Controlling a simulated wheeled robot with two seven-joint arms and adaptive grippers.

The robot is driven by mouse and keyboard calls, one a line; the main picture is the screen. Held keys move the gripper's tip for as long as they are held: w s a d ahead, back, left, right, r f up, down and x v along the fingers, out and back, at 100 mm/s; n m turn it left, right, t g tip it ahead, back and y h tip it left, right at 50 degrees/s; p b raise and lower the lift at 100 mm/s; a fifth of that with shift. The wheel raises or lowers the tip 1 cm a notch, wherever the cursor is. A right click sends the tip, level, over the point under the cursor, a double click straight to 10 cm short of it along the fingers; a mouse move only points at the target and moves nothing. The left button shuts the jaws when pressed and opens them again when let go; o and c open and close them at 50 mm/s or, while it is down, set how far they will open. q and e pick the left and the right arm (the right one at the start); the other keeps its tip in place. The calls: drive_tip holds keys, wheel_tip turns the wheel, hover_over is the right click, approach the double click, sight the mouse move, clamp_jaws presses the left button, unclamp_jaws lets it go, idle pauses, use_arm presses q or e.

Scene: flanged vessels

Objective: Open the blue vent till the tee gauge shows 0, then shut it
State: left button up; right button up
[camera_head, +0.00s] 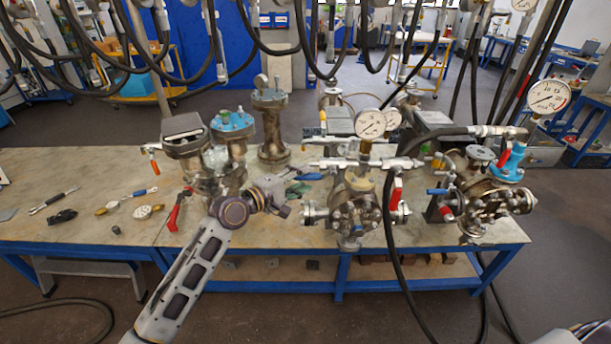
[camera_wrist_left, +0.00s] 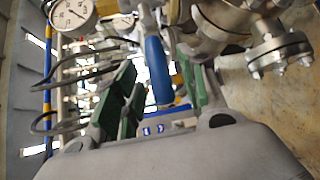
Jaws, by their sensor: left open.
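The blue vent handle (camera_head: 308,176) sticks out to the left of the tee on the middle vessel (camera_head: 352,212). My left gripper (camera_head: 294,187) is at this handle, coming from the left. In the left wrist view the blue handle (camera_wrist_left: 157,68) lies between the green-padded fingers of the open left gripper (camera_wrist_left: 155,82), with gaps visible beside it. The tee gauge (camera_head: 370,123) stands on top of the tee; a white dial gauge (camera_wrist_left: 72,15) shows at the upper left of the wrist view. Its reading is too small to tell. My right gripper is not in view.
A red handle (camera_head: 396,190) hangs right of the tee, with a black hose (camera_head: 387,240) in front. A right-hand vessel (camera_head: 485,205) carries another gauge (camera_head: 548,97).

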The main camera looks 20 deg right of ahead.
use_arm(q)
drive_tip(key=shift+x, duration=1.15)
clamp_jaws()
